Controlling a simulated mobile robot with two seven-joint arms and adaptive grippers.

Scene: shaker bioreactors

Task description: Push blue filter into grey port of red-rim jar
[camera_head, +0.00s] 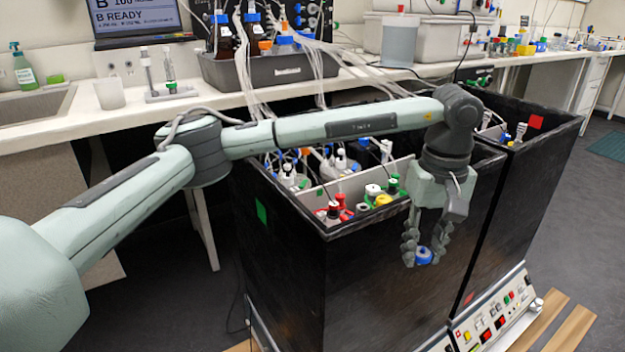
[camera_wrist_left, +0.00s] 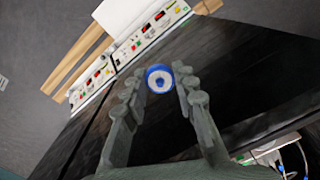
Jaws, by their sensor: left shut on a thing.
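The blue filter (camera_head: 423,256) is a small round disc with a white centre. My left gripper (camera_head: 422,249) is shut on it, fingers pointing down, outside the front wall of the black shaker box. The filter also shows between the fingertips in the left wrist view (camera_wrist_left: 160,79). Red fittings (camera_head: 341,208) show at the near left corner inside the box, left of the gripper and apart from it. They seem to belong to the red-rim jar; its body is hidden by the box walls. I cannot make out its grey port. My right gripper is not in view.
The black box (camera_head: 345,280) has high walls and a green square on its left side. Yellow and green fittings (camera_head: 383,199) stand close to the red ones. A second black box (camera_head: 540,170) adjoins on the right. Tubes (camera_head: 320,65) hang from the bench behind.

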